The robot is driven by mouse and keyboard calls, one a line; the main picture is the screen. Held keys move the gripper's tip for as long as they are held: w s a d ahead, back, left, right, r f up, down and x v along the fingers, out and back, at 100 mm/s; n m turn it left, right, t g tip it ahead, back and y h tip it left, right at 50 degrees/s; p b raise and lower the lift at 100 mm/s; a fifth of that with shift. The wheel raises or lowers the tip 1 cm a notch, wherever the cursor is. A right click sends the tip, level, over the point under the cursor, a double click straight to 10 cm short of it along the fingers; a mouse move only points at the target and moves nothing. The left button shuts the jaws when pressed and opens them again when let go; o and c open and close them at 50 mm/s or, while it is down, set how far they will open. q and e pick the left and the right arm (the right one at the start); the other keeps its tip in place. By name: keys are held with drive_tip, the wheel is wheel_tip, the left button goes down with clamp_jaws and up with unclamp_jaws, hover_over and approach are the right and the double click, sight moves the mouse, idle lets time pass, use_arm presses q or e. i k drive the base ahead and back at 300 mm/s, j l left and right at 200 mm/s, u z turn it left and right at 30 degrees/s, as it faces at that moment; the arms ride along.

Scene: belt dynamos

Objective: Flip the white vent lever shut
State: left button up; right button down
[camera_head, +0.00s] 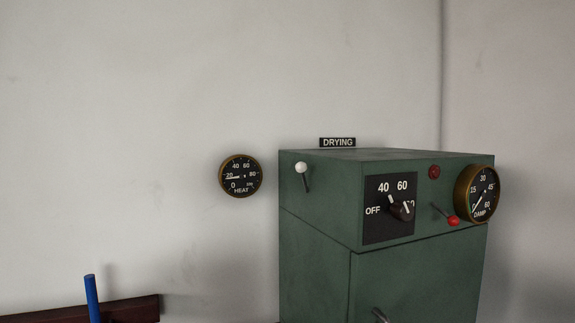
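The white vent lever (301,168) is on the left face of the green drying cabinet (318,205), near its upper edge. Its white round knob is at the top, and a short dark stem runs down and slightly right from it. Neither of my grippers shows in the head view, and nothing touches the lever.
The cabinet also bears a black dial (400,208) marked OFF, 40, 60, a red-tipped lever (452,220), a red button or lamp (434,172) and a DAMP gauge (480,194). A HEAT gauge (241,176) hangs on the wall. A blue upright rod (92,298) stands lower left.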

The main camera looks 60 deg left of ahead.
sight(301, 167)
drive_tip(key=u, duration=1.6)
